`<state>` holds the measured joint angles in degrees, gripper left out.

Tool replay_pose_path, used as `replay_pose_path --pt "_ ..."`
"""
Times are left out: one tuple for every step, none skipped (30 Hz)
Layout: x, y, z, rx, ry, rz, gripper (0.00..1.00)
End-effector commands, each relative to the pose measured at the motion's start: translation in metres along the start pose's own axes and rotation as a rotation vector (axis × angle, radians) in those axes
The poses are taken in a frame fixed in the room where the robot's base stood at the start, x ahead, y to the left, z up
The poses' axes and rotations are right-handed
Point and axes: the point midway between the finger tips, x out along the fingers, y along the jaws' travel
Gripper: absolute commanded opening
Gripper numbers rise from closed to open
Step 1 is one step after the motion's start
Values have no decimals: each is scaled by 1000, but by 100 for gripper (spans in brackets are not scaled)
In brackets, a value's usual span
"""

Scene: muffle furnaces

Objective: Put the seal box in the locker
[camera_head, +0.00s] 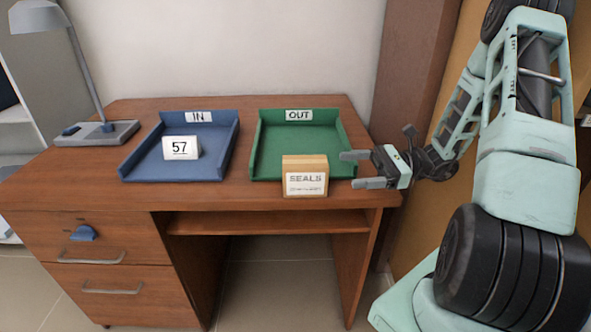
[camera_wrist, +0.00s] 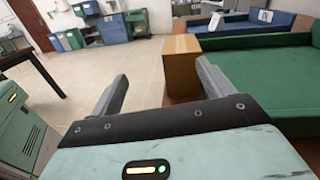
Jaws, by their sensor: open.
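The seal box (camera_head: 305,183), a tan box with a white label reading SEALS, stands upright on the front edge of the wooden desk, in front of the green OUT tray. My gripper (camera_head: 362,170) is just right of the box, pointing left toward it. Its fingers are apart and empty, and a gap shows between them and the box. In the wrist view the box (camera_wrist: 181,66) is beyond the fingertips, nearer the right finger. The gripper also shows there (camera_wrist: 163,85). I cannot identify a locker in either view.
The green OUT tray (camera_head: 346,150) lies close behind the box. The blue IN tray (camera_head: 232,150) holds a white block marked 57 (camera_head: 181,148). A lamp (camera_head: 97,132) stands at the desk's left. A brown panel rises right of the desk.

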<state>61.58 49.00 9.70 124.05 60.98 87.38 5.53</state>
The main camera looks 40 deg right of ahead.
Motion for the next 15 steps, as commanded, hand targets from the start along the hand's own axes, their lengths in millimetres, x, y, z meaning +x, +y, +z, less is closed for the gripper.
replay_pose_path --pt "-7 -8 5 26 1 -48 80" --pt "-10 -12 4 41 4 -71 80" --pt "-13 -16 3 56 5 -96 80" --pt "-15 -19 2 64 6 -111 80" --pt "-15 -21 1 71 7 -121 80" --pt "-14 -23 0 77 8 -128 80" --pt "-11 -24 0 80 7 -132 80" --pt "-7 -24 -1 81 7 -131 80" --pt "0 -24 -2 80 7 -127 80" --pt "5 -25 -2 80 7 -126 80" --pt "11 -25 -2 80 8 -126 80" --pt "18 -26 -2 78 8 -125 80" --pt "23 -27 -2 79 7 -125 80" --pt "28 -28 -2 79 8 -124 80" --pt "34 -28 -2 80 9 -126 80"
